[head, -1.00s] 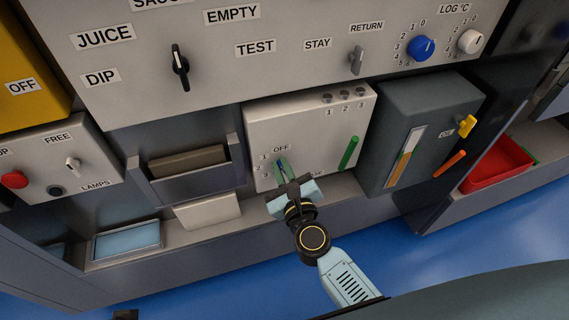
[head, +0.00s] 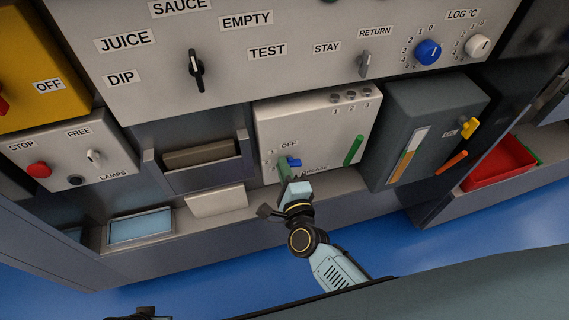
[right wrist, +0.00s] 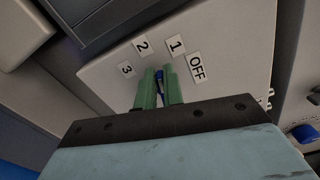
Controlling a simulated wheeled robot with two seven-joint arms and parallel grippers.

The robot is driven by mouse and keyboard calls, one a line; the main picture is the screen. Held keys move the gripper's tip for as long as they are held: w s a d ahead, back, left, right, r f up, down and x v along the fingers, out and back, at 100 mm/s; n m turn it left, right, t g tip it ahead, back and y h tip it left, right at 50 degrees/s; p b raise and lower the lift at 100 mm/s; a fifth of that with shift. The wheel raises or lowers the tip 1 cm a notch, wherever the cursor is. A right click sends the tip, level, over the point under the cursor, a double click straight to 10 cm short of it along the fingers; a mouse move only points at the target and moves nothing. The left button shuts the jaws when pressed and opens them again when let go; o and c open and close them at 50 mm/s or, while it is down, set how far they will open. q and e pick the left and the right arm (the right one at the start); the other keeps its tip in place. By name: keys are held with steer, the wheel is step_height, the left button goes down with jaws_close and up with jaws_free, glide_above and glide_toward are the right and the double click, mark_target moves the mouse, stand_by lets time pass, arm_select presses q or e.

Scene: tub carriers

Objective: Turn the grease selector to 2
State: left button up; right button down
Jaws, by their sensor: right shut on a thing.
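The grease selector is a blue knob (head: 294,162) on the front of a white box (head: 318,125), with OFF and number labels around it. My right gripper (head: 284,168) is at the knob, with its green fingers shut on it. In the right wrist view the knob (right wrist: 160,77) stands between the fingertips (right wrist: 160,86). Its visible end points up between the 2 label (right wrist: 142,46) and the 1 label (right wrist: 175,44); the exact setting is hard to tell. The fingers hide part of the knob.
A green bar (head: 353,150) stands out on the same box, right of the knob. A dark grey box (head: 440,110) with a yellow knob is further right. A tray holder (head: 205,177) is to the left. A ledge runs below the white box.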

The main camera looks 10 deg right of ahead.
arm_select(q)
steer(key=shift+s+a+f+p, duration=0.25)
steer(key=shift+a+f, duration=0.1)
steer(key=shift+f, duration=0.15)
steer(key=shift+s+a+f+p, duration=0.2)
steer(key=shift+a+f, duration=0.15)
steer(key=shift+f, duration=0.15)
arm_select(e)
steer(key=shift+f+n, duration=0.35)
steer(key=shift+n, duration=0.95)
steer(key=c, duration=1.5)
jaws_free()
